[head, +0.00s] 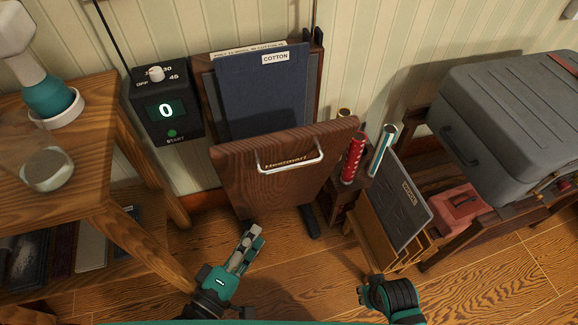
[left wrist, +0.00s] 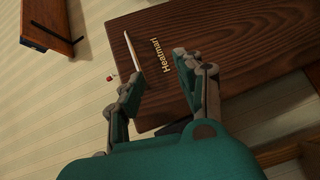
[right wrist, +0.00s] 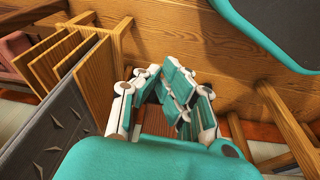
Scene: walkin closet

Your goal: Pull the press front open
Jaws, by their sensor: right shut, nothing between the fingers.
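The press front (head: 240,185) is a dark wooden panel with a gold brand name. A pale bar handle (head: 291,164) runs across its upper part. The front leans outward at the top, with a gap to the press body behind, where a dark blue cloth board (head: 262,95) labelled COTTON stands. My left gripper (head: 252,238) is below and in front of the panel, apart from the handle. In the left wrist view its fingers (left wrist: 155,76) are spread and empty, with the handle (left wrist: 133,52) beyond them. My right gripper (right wrist: 172,88) is shut and empty, low at the right.
A black timer box (head: 165,110) reading 0 is on the wall left of the press. A wooden shelf table (head: 90,195) stands at left. Red and teal cans (head: 353,158), a slatted wooden rack (head: 377,225) and a grey case (head: 510,110) are at right. Floor before the press is clear.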

